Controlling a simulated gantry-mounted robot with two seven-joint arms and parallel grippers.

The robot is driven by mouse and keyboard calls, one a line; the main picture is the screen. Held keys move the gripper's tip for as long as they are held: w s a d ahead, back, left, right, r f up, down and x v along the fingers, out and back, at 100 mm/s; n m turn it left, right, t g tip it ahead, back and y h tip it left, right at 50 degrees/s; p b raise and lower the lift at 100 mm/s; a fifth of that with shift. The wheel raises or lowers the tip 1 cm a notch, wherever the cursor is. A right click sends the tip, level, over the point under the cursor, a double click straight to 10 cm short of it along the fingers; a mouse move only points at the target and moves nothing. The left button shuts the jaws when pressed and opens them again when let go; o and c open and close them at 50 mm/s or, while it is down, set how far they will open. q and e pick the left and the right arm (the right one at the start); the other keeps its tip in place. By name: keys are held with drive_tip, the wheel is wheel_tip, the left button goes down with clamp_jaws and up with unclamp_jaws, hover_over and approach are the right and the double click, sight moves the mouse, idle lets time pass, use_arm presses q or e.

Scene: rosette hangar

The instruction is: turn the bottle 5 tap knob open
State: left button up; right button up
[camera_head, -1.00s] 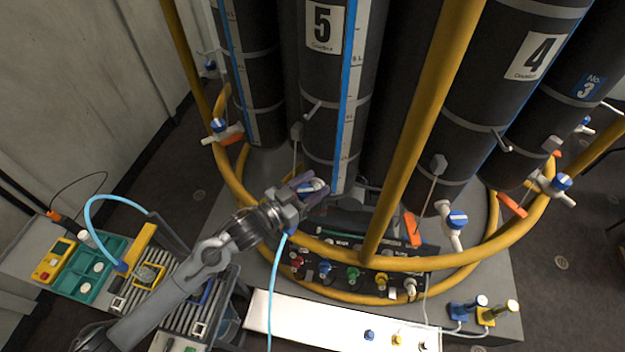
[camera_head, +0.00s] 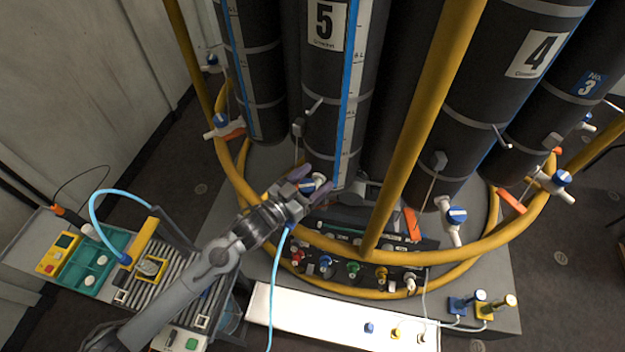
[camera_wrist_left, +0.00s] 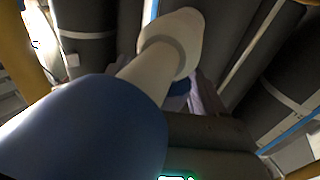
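The bottle 5 cylinder (camera_head: 326,110) stands dark and tall behind my left gripper (camera_head: 309,184). The tap at its foot has a blue knob (camera_head: 307,187) and a white body (camera_head: 320,179), partly hidden by the gripper. My left gripper's purple fingers appear spread apart, one on each side of the tap; I cannot tell whether they touch the knob. In the left wrist view a large blue round part (camera_wrist_left: 85,130) fills the lower left, joined to a white tap body (camera_wrist_left: 172,45). A purple finger shows behind it. My right gripper is out of view.
A yellow ring rail (camera_head: 345,256) and an upright yellow post (camera_head: 412,130) stand close to the right of the gripper. Below is a panel with several coloured fittings (camera_head: 353,269). A light blue hose (camera_head: 273,290) hangs below my wrist. Bottle 4 (camera_head: 490,110) stands right.

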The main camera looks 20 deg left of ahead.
use_arm(q)
drive_tip(key=shift+s, duration=0.1)
drive_tip(key=v, duration=1)
drive_tip(key=shift+s, duration=0.3)
drive_tip(key=shift+a, duration=0.1)
